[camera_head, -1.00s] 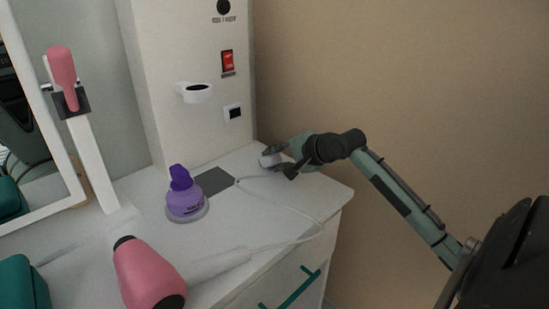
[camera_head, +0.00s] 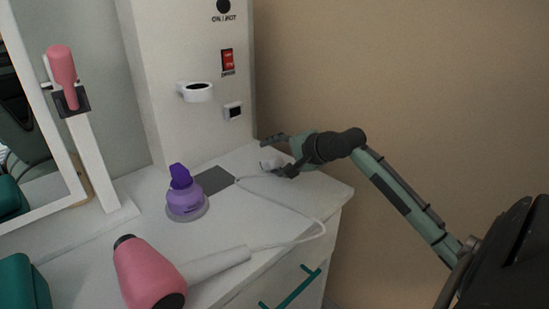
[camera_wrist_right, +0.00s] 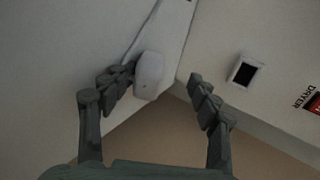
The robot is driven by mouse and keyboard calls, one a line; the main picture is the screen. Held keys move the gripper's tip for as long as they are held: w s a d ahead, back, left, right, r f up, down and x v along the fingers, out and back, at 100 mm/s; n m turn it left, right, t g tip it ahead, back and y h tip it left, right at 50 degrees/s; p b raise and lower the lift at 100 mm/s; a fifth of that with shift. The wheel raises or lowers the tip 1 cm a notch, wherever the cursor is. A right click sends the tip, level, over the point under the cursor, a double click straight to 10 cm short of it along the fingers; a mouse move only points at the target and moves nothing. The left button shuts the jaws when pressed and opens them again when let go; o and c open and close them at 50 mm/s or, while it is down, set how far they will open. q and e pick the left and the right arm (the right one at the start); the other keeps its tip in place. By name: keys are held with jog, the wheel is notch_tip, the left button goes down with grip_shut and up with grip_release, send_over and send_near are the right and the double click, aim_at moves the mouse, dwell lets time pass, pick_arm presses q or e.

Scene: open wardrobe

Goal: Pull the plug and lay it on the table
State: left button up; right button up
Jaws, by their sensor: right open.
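The white plug (camera_head: 270,163) lies on the white tabletop (camera_head: 262,215) near its back right corner, with its cord running off to the left. In the right wrist view the plug (camera_wrist_right: 149,75) is between the open fingers, closer to the left finger. My right gripper (camera_head: 277,156) is open around it and does not grip it. The dark socket (camera_head: 233,111) on the wall panel is empty; it also shows in the right wrist view (camera_wrist_right: 243,73). The pink hair dryer (camera_head: 146,272) lies at the front of the table, joined to the cord. My left gripper is not in view.
A purple bottle (camera_head: 185,195) stands on a round base near a dark grey mat (camera_head: 214,180). A white ring holder (camera_head: 196,91) and a red switch (camera_head: 228,61) are on the panel. A mirror and a pink brush (camera_head: 62,68) are at left.

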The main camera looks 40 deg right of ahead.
jog(key=s+r, duration=0.3)
jog(key=r, duration=0.4)
jog(key=shift+s+d, duration=0.15)
jog(key=shift+s, duration=0.05)
dwell(0.4)
dwell(0.4)
